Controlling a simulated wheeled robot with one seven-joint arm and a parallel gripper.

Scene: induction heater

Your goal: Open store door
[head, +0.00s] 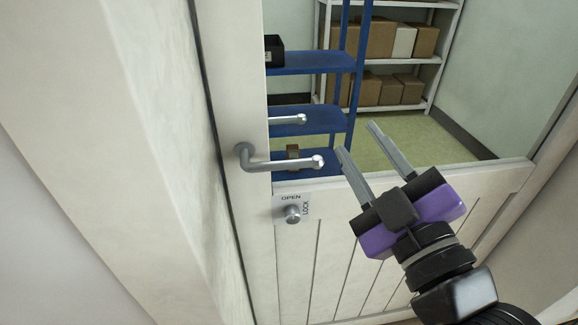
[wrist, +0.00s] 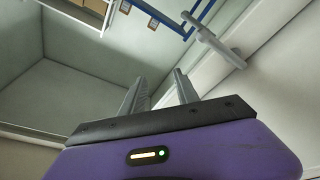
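The white store door (head: 345,255) has a large see-through upper part and a grooved lower panel. It appears to sit in its frame. A silver lever handle (head: 285,164) is on the door's left side and points right, about level. It also shows at the upper right of the wrist view (wrist: 213,40). A round lock knob (head: 293,214) marked OPEN and LOCK is below it. My gripper (head: 356,138) is open and empty, to the right of the handle's free end and apart from it. Its two fingers also show in the wrist view (wrist: 157,82).
Through the door's upper part I see a blue shelf (head: 312,62), a white rack (head: 445,40) with several cardboard boxes (head: 380,38), and a green floor (head: 440,140). A second lever (head: 288,119) shows behind the pane. A white wall (head: 110,150) stands to the left.

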